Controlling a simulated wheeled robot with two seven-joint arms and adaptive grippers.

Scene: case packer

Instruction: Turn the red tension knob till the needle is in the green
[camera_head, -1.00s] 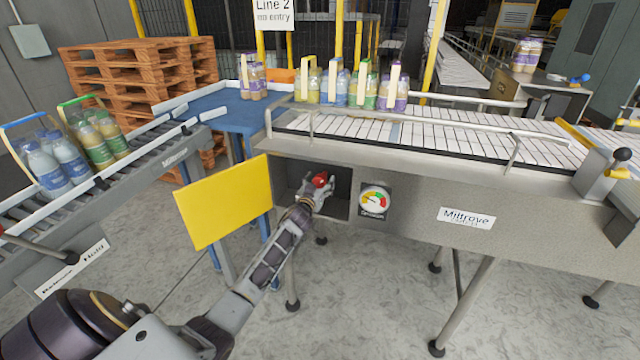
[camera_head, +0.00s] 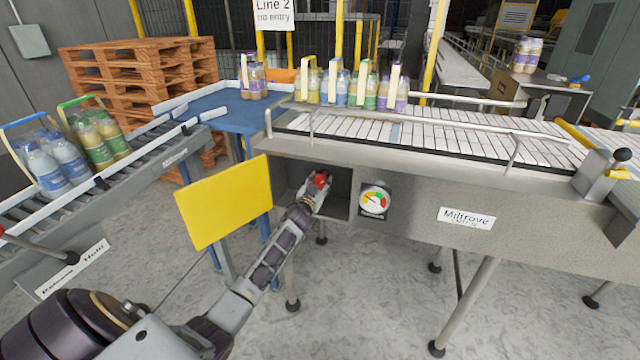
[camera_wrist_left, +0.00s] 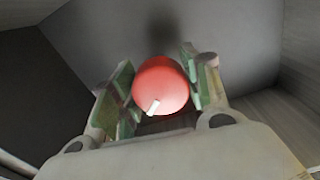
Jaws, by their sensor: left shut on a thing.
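The red tension knob (camera_head: 320,179) sits in an open recess in the front of the conveyor. My left gripper (camera_head: 318,187) reaches into the recess and is shut on the knob. In the left wrist view the round knob (camera_wrist_left: 161,84) lies between the green-padded fingers (camera_wrist_left: 158,92), and its white mark points down and slightly left. The gauge (camera_head: 374,201), with coloured zones and a dark needle, is right of the recess. The needle seems to point to the upper left, but its exact zone is too small to tell. My right gripper is not in view.
An open yellow door (camera_head: 225,202) stands left of the recess, close to my left arm. Bottle packs (camera_head: 358,90) stand on the conveyor (camera_head: 430,135) above. A roller track (camera_head: 150,172) with more packs is at left. The floor below is clear apart from legs.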

